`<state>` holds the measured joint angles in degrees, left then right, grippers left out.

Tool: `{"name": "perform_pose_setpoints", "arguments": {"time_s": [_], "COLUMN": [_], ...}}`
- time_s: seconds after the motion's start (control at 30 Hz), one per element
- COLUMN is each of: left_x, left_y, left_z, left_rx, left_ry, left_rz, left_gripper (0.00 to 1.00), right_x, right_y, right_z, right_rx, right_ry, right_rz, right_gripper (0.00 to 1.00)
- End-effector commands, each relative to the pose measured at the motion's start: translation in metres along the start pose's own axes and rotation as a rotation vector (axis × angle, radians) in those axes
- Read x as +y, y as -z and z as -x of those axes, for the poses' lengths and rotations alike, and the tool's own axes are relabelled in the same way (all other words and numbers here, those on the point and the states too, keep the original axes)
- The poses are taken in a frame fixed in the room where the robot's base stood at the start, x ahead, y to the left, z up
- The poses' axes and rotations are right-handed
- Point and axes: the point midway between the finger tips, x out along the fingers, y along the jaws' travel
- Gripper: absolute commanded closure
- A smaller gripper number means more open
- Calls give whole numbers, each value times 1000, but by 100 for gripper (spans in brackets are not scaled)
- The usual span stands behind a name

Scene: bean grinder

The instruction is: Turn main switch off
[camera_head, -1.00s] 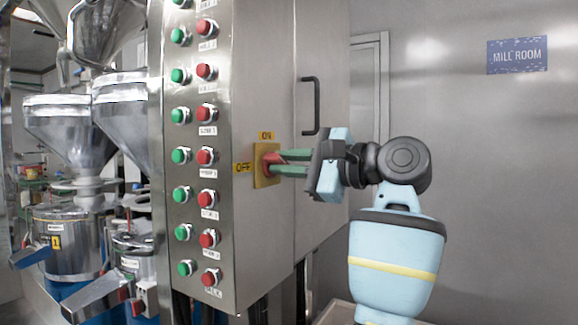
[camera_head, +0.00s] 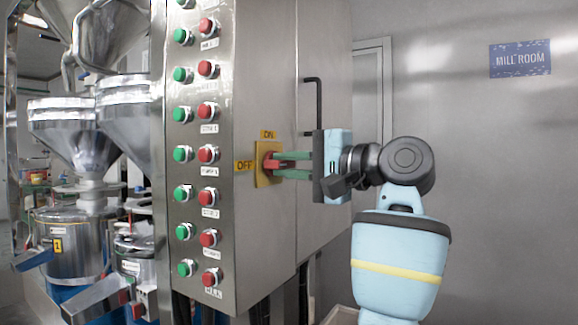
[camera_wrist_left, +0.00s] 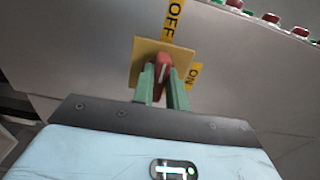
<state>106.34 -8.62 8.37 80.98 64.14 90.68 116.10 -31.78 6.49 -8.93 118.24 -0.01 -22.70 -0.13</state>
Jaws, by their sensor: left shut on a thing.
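The main switch is a red knob (camera_head: 270,163) on a square yellow plate (camera_head: 262,179) on the steel cabinet's side. A yellow ON label (camera_head: 268,134) is above the plate and an OFF label (camera_head: 244,166) is to its left. My left gripper (camera_head: 279,164) is shut on the knob with its green fingers, one above the other. In the left wrist view the knob (camera_wrist_left: 162,70) sits between the fingertips, its long side roughly in line with the OFF label (camera_wrist_left: 173,18). The ON label (camera_wrist_left: 195,75) is to its right there. My right gripper is out of view.
Columns of green and red buttons (camera_head: 208,154) run down the cabinet's front face. A black door handle (camera_head: 317,107) is just above my left gripper. Steel mills with hoppers (camera_head: 75,130) stand at left. The wall at right is clear except for a MILL ROOM sign (camera_head: 520,59).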

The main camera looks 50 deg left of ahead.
Motion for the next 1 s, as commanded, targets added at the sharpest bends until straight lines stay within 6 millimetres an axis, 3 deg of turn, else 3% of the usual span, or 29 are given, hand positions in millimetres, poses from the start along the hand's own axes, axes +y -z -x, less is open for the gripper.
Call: {"name": "perform_pose_setpoints", "arguments": {"time_s": [0.37,0.4,0.53,0.87,1.0], "left_x": [1,1,0,0,0], "left_y": [0,0,0,0,1], "left_z": [0,0,0,2,17], "left_rx": [0,0,0,1,3], "left_ry": [-2,-2,-1,0,1], "left_rz": [5,5,4,4,2], "left_gripper": [100,82,65,64,64], "right_x": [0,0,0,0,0], "right_y": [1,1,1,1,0], "right_z": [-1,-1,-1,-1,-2], "right_rx": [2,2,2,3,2], "right_ry": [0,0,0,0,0], "right_rz": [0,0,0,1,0], "right_gripper": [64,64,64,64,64]}}
